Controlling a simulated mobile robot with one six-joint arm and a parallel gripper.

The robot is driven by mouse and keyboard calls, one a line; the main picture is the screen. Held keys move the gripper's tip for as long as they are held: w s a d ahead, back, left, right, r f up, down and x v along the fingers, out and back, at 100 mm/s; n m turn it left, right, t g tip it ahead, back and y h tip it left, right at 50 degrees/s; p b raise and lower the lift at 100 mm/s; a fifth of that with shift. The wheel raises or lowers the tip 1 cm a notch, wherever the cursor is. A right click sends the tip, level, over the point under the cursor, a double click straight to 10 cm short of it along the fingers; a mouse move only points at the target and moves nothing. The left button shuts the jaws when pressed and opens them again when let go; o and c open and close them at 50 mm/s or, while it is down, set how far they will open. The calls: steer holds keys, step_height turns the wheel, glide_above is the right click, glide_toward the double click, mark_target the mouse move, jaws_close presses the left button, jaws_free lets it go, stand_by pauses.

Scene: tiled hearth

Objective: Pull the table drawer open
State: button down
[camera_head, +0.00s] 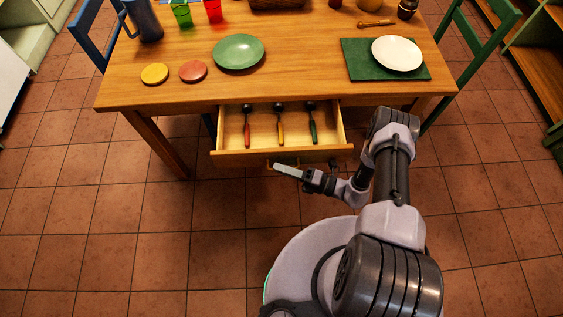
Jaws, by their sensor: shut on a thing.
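The wooden table (300,88) has a drawer (230,154) under its front edge. The drawer stands pulled out toward me, with its inside in view. In it lie three utensils with dark heads: one with a red handle (247,135), one yellow (280,134) and one green (314,134). My gripper (279,167) is at the middle of the drawer front, shut on the drawer handle (269,164). The gripper covers most of the handle, and only a small part shows at its left.
A green plate (239,51), yellow disc (155,73), red disc (193,71) and blue jug (146,22) stand on the table. A white plate (397,54) rests on a green mat (359,71). Green chair (470,50) at right. Tiled floor left of my base is clear.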

steer(key=shift+s, duration=0.5)
steer(key=c, duration=1.5)
jaws_free()
steer(key=shift+d, duration=0.1)
steer(key=p+v, duration=0.1)
steer(key=v, duration=1.6)
steer(key=shift+s+d, duration=0.1)
